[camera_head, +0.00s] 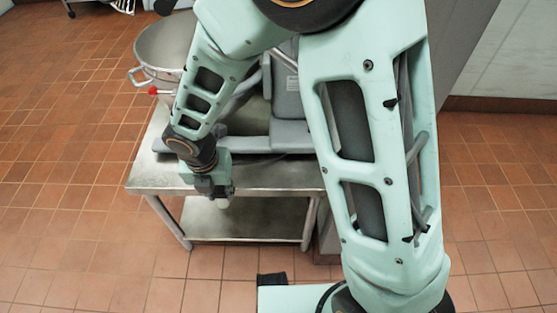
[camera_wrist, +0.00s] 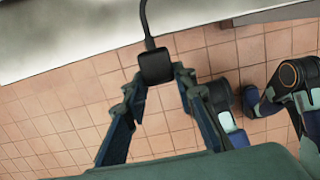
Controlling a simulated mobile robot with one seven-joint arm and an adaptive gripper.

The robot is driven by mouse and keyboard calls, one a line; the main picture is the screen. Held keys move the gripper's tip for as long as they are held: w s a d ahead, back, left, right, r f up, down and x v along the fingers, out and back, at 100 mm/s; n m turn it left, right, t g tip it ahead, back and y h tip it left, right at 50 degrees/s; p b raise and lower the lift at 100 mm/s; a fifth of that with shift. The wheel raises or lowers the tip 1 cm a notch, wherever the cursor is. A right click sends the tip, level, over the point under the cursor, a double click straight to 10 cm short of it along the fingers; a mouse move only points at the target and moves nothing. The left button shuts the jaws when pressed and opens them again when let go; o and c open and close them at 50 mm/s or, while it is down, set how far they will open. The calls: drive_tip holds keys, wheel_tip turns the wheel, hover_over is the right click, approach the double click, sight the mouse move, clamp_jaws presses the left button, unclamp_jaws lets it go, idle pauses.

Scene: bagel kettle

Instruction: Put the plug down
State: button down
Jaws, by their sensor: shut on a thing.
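The black plug (camera_wrist: 155,66) sits between the fingertips of my gripper (camera_wrist: 156,80) in the wrist view, and the gripper is shut on it. Its black cord (camera_wrist: 147,22) runs from the plug up over the pale metal table top (camera_wrist: 60,38). In the wrist view the plug lies just outside the table's edge, over the tiled floor. In the head view my gripper (camera_head: 220,194) is at the front edge of the steel table (camera_head: 265,180). I cannot make out the plug clearly there.
A large steel kettle (camera_head: 160,48) with a red knob (camera_head: 153,91) stands at the table's back left. A grey machine base (camera_head: 250,140) takes up much of the table top. A lower shelf (camera_head: 245,220) is bare. Tiled floor lies open at left.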

hover_over(279, 175)
drive_tip(key=shift+s+a+b, duration=0.1)
drive_tip(key=shift+s+b, duration=0.15)
drive_tip(key=shift+b, duration=0.15)
drive_tip(key=shift+f+b, duration=0.95)
drive_tip(key=shift+f, duration=0.8)
drive_tip(key=shift+f, duration=0.1)
drive_tip(key=c, duration=1.6)
unclamp_jaws()
drive_tip(key=r+p, duration=0.1)
drive_tip(key=r, duration=0.3)
drive_tip(key=s+r+p, duration=0.1)
drive_tip(key=r+p, duration=0.1)
drive_tip(key=r, duration=0.2)
drive_tip(key=r+p, duration=0.2)
drive_tip(key=r, duration=0.2)
drive_tip(key=shift+s, duration=0.35)
